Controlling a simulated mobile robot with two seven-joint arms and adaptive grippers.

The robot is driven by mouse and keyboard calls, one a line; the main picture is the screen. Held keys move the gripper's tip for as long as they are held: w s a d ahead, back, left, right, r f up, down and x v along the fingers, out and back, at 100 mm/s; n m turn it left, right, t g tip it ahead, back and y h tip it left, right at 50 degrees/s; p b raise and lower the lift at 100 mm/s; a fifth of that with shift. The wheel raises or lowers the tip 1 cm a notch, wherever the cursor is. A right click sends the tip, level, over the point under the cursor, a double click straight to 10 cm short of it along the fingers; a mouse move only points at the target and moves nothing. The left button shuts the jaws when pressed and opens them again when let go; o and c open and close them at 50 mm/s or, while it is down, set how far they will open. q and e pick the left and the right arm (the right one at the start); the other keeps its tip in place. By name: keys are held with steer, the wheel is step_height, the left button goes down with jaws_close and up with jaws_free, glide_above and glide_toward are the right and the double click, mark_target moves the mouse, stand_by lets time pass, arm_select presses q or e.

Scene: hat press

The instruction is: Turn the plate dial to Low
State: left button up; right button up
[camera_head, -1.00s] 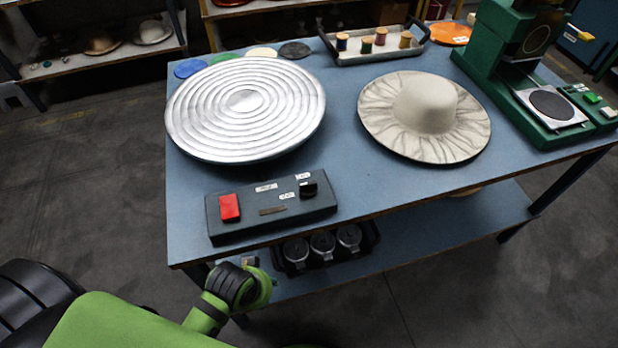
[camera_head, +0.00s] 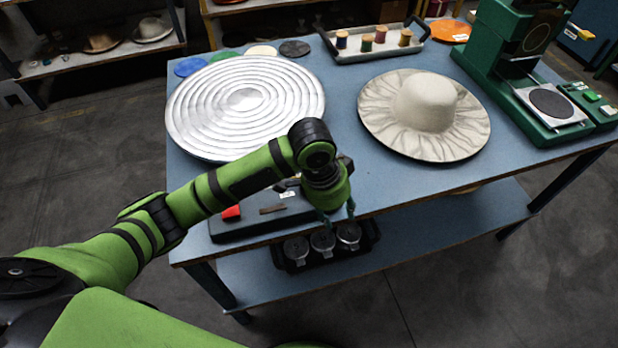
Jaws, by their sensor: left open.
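A dark control box (camera_head: 232,228) sits at the front left edge of the blue table. Its red switch (camera_head: 231,213) shows at the left end. The black dial at its right end is hidden behind my left arm, so its setting cannot be seen. A round silver ribbed plate (camera_head: 247,97) lies behind the box. My left gripper (camera_head: 337,219) is open and points down over the box's right front end, with its fingertips near the table's front edge. I cannot tell whether it touches the box. My right gripper is not in view.
A cream wide-brimmed hat (camera_head: 425,105) lies right of the plate. A tray with thread spools (camera_head: 376,50) stands at the back, and a green press (camera_head: 508,50) at the right. Table between box and hat is clear.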

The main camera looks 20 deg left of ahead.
arm_select(q)
steer(key=w+a+r, duration=0.1)
steer(key=a+r, duration=0.1)
steer(key=w+a+r+y, duration=0.1)
steer(key=w+a+r, duration=0.1)
steer(key=w+a+r+g+y, duration=0.1)
steer(key=w+a+r, duration=0.1)
steer(key=a+r, duration=0.1)
steer(key=shift+a+r, duration=0.1)
steer(key=shift+w+a+y, duration=0.1)
steer(key=shift+a+y, duration=0.15)
steer(key=shift+y, duration=0.05)
step_height(320, 180, down, 7)
steer(key=shift+r+p, duration=0.2)
steer(key=shift+p, duration=0.35)
jaws_close()
